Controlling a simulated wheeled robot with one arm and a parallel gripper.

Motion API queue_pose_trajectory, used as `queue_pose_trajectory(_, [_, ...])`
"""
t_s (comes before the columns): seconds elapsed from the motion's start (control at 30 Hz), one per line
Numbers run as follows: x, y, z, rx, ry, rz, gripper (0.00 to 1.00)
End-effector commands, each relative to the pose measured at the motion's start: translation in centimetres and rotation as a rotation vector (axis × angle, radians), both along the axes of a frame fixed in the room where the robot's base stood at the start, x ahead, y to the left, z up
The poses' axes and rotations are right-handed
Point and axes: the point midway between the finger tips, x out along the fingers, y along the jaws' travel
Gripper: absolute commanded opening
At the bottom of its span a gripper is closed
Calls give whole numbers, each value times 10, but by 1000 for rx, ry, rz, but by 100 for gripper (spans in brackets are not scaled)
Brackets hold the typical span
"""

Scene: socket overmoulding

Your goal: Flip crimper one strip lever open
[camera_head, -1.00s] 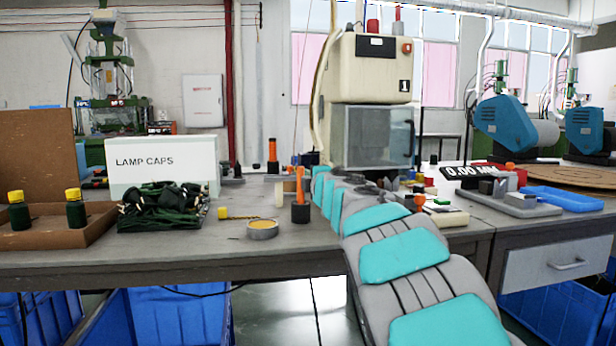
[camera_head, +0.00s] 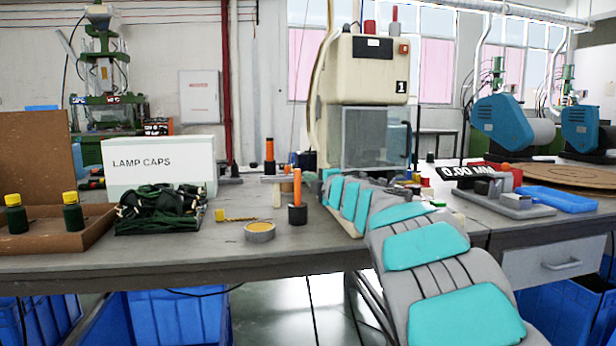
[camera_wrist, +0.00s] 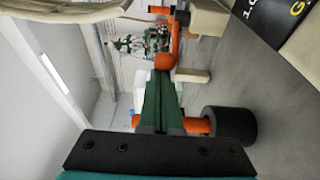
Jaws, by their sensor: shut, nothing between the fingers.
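Crimper one (camera_head: 368,75) is the cream machine marked 1 at the back of the bench, with a clear guard on its front. In the wrist view my gripper (camera_wrist: 163,74) is shut and empty, its two green fingers side by side. An orange lever-like part with a rounded end (camera_wrist: 166,60) shows just beyond the fingertips, beside a cream block; I cannot tell whether it is the strip lever, or whether the fingers touch it. In the head view my arm reaches toward the crimper's foot and hides that area; my gripper cannot be made out there.
An orange rod in a black round holder (camera_head: 297,213) stands on the bench; the holder (camera_wrist: 232,125) also shows close to my fingers. A tape roll (camera_head: 260,232), dark cables (camera_head: 160,212) and the LAMP CAPS box (camera_head: 160,166) lie left. The front bench edge is clear.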

Motion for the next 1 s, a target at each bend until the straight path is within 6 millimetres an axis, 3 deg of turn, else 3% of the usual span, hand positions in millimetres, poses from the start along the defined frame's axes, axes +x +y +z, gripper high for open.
queue_pose_trajectory(0.63, [-2,-28,4,1,2,291,0])
queue_pose_trajectory(1.0, [-3,-32,1,0,-1,363,0])
